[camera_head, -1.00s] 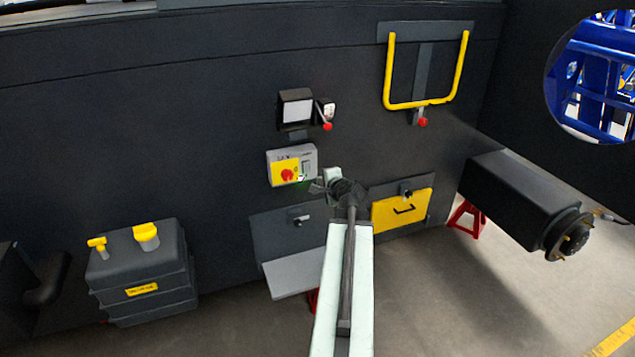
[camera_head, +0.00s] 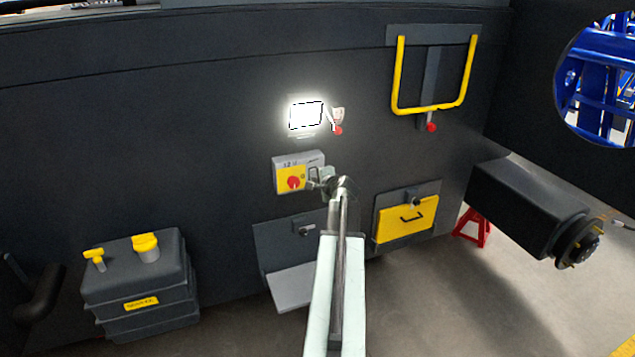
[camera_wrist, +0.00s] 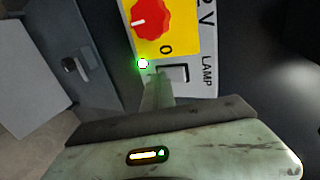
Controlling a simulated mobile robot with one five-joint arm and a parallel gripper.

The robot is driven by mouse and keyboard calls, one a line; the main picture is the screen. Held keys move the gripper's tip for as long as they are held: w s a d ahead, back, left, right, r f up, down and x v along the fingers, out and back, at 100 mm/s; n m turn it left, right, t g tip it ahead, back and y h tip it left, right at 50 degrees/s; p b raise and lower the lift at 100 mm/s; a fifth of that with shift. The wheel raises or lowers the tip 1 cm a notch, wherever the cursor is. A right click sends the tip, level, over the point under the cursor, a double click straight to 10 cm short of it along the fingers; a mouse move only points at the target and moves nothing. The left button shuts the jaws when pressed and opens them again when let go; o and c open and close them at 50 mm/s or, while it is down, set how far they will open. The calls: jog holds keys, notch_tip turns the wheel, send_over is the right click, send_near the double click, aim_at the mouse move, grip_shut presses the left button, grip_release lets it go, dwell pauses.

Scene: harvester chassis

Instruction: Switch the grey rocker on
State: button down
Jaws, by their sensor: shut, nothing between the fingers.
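The grey rocker (camera_wrist: 180,73) shows in the wrist view beside the word LAMP on the grey switch box (camera_wrist: 207,40). My gripper (camera_wrist: 157,86) is shut and empty, with its tip at the rocker's left part. I cannot tell whether it touches, and part of the rocker is hidden behind it. In the head view my gripper (camera_head: 317,179) is at the right side of the switch box (camera_head: 312,158). The work lamp (camera_head: 306,115) above the box glows bright white.
The box has a red rotary knob (camera_head: 293,183) on a yellow panel, and a small green-lit spot (camera_wrist: 143,64) near my gripper. A red-tipped lever (camera_head: 338,130) sits beside the lamp. An open grey flap (camera_head: 292,287) and a yellow drawer (camera_head: 405,219) lie below.

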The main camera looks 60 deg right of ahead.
jog(key=shift+w+f, duration=0.15)
jog(key=shift+f, duration=0.05)
